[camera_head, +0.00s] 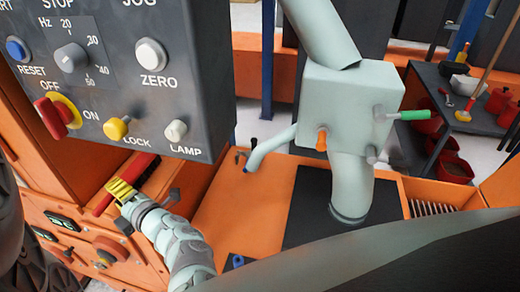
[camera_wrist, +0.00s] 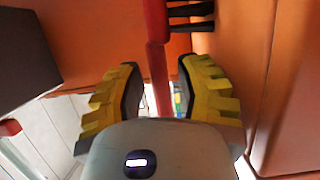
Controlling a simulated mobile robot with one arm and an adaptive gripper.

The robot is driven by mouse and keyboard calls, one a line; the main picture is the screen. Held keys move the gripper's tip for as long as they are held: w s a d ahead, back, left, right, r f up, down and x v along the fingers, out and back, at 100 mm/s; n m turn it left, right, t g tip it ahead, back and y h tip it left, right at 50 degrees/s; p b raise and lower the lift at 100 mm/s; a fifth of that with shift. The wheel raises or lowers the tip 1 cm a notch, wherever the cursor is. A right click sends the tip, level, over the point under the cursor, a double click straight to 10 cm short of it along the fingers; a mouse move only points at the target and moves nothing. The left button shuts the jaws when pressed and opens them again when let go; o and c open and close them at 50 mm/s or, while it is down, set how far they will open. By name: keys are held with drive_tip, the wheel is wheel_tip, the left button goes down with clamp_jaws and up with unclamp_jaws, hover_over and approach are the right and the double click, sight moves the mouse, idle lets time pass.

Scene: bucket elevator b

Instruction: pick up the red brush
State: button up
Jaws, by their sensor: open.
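The red brush (camera_wrist: 157,62) runs lengthwise between my open fingers in the wrist view, with black bristles at the upper right. In the head view, a long red bar (camera_head: 140,168) that looks like the same brush lies along the orange machine's side at lower left. My gripper (camera_head: 121,190) has yellow ribbed fingertips and is at this bar. In the wrist view my gripper (camera_wrist: 158,75) is open, one finger on each side of the handle, with gaps visible. Its lower end is hidden behind my gripper's body.
A grey control box (camera_head: 110,70) with knobs hangs close above my gripper. Orange machine panels (camera_wrist: 290,90) stand close on the right in the wrist view. A pale pipe with a square box (camera_head: 350,95) rises from the orange deck. A dark shelf (camera_head: 450,120) holds tools and red containers.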

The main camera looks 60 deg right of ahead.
drive_tip(key=shift+w+a, duration=0.1)
drive_tip(key=shift+w, duration=1.1)
drive_tip(key=shift+o, duration=0.5)
drive_tip(key=shift+s, duration=0.1)
clamp_jaws()
